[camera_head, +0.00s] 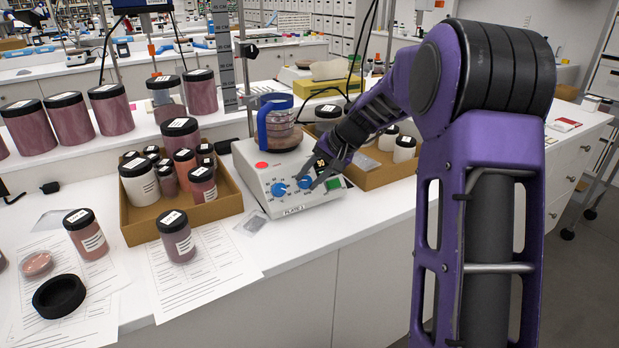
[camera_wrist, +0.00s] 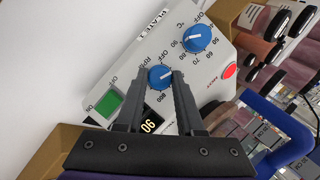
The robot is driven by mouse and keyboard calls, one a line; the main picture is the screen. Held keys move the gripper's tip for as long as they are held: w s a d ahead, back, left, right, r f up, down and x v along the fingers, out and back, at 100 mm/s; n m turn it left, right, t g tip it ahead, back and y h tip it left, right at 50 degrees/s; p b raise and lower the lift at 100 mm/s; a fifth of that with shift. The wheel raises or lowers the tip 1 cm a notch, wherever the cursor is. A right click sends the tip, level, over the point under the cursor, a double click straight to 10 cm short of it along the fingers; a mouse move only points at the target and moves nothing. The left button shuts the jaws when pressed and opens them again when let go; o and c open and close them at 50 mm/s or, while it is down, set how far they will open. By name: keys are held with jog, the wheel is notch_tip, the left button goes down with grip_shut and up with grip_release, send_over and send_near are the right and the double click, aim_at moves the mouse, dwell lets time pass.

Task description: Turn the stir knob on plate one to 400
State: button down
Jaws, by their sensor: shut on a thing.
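Plate one is a pale grey hotplate (camera_head: 290,165) labelled "PLATE 1" on the white bench. Its right-hand blue knob, the stir knob (camera_head: 304,186), sits under my gripper (camera_head: 311,180). In the wrist view the stir knob (camera_wrist: 160,78), with an RPM scale, lies between my two dark fingertips (camera_wrist: 159,72), which are shut on it. It has a white pointer line, partly hard to read. The small lit display (camera_wrist: 150,125) appears rotated, and its digits are not certain. The other blue knob (camera_head: 279,189), marked °C, is free; it also shows in the wrist view (camera_wrist: 197,38).
A glass vessel with a blue handle (camera_head: 278,124) stands on the plate. A green switch (camera_head: 334,183) is right of the stir knob. Cardboard trays of jars stand left (camera_head: 218,207) and right (camera_head: 375,180).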

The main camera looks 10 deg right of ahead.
jog(key=m+b, duration=0.1)
jog(key=m, duration=0.1)
jog(key=m+t+y+b, duration=0.1)
jog(key=m, duration=0.2)
jog(key=shift+d+f+t+y, duration=0.1)
jog(key=shift+f+t+y, duration=0.05)
jog(key=shift+t+y, duration=0.15)
jog(key=shift+s+m, duration=0.1)
jog(key=shift+m, duration=0.2)
jog(key=c, duration=0.5)
grip_release()
jog(key=p+v, duration=0.2)
jog(key=v, duration=1.5)
jog(key=shift+s+d, duration=0.1)
jog(key=shift+d, duration=0.15)
